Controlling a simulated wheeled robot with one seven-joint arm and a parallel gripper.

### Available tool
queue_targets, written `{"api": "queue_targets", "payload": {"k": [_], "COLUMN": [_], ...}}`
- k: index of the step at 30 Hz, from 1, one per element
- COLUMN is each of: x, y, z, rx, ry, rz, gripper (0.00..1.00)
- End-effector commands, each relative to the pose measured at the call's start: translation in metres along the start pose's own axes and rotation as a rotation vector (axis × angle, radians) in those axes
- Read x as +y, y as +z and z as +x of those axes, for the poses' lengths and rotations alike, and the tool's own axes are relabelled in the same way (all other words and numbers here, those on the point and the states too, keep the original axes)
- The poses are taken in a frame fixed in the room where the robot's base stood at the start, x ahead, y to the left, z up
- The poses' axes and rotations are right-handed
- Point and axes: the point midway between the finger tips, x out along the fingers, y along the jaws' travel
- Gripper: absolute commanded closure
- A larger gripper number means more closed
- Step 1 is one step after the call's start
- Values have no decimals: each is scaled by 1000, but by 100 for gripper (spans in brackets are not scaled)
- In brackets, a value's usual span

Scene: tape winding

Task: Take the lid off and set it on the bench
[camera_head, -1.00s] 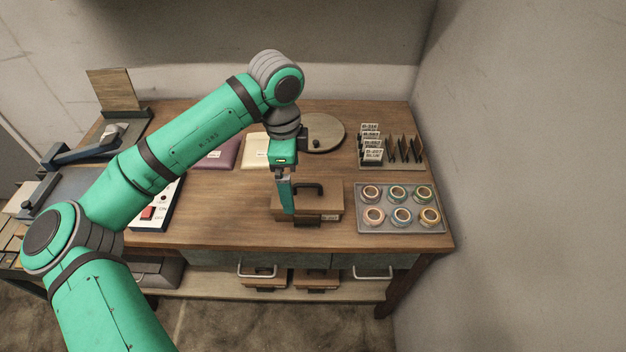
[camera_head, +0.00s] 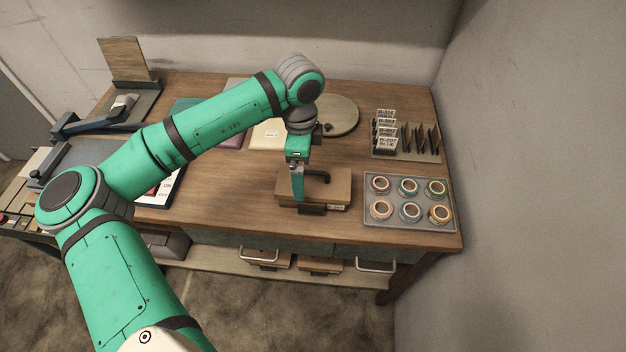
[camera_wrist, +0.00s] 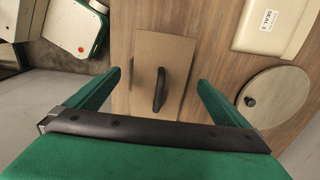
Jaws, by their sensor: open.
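A brown box with a flat lid (camera_head: 335,189) sits near the bench's front edge, with a label on its front. A dark handle (camera_head: 319,177) stands on the lid. In the wrist view the lid (camera_wrist: 165,50) lies below my gripper, and its handle (camera_wrist: 159,90) shows between the fingers. My gripper (camera_head: 298,194) is open and empty, over the left part of the box in the head view. Its two green fingers (camera_wrist: 158,92) also show in the wrist view, apart from the handle. The wooden bench (camera_head: 235,205) has bare surface left of the box.
A grey tray of tape rolls (camera_head: 411,227) lies right of the box. A rack with cards and dark dividers (camera_head: 405,152) stands behind it. A round wooden disc (camera_head: 340,112) and a cream pad (camera_head: 268,137) lie behind the box.

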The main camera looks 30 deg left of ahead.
Motion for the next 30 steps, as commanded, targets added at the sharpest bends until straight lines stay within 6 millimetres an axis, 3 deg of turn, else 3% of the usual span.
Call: {"api": "queue_targets", "payload": {"k": [7, 16, 17, 22, 30], "x": [0, 0, 0, 0, 0], "y": [0, 0, 0, 0, 0], "z": [32, 38, 38, 38, 37], "rx": [-1, 0, 0, 0, 0], "ry": [2, 1, 1, 1, 1], "rz": [1, 0, 0, 0, 0], "gripper": [0, 0, 2, 43, 43]}}
